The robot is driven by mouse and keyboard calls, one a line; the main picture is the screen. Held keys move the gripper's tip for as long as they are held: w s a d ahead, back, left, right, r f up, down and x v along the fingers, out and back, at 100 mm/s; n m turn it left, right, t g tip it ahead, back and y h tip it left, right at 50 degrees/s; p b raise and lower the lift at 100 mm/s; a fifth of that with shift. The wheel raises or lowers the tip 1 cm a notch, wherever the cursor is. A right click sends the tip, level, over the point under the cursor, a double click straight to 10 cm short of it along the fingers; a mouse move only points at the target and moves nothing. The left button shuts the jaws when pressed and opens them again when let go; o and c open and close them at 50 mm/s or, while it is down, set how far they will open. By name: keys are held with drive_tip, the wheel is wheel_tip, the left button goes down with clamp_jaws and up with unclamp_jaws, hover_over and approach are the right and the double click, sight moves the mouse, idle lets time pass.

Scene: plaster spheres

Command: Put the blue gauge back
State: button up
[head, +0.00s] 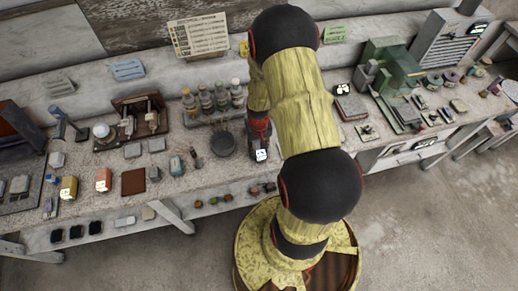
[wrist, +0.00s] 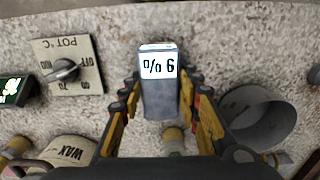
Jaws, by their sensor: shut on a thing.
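A blue-grey gauge (wrist: 160,98) with a white display stands between the fingers of my gripper (wrist: 160,84) in the wrist view. Its display reads like "6 %", seen upside down. The fingers close on its two sides, and its lower part is partly hidden by my gripper. In the head view the gauge's bright display (head: 261,155) shows below my dark gripper (head: 259,132), near the front of the bench. Whether the gauge touches the bench top is not clear.
The grey bench (head: 215,178) is crowded. A dark round pot (head: 222,144) is left of my gripper, with several bottles (head: 213,100) behind. In the wrist view, a "POT °C" dial plate (wrist: 84,82) is left, a grey cylinder (wrist: 262,118) right, a "WAX" item (wrist: 68,152) lower left.

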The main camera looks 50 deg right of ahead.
drive_tip(key=shift+f, duration=0.25)
drive_tip(key=o, duration=0.9)
drive_tip(key=shift+o, duration=0.5)
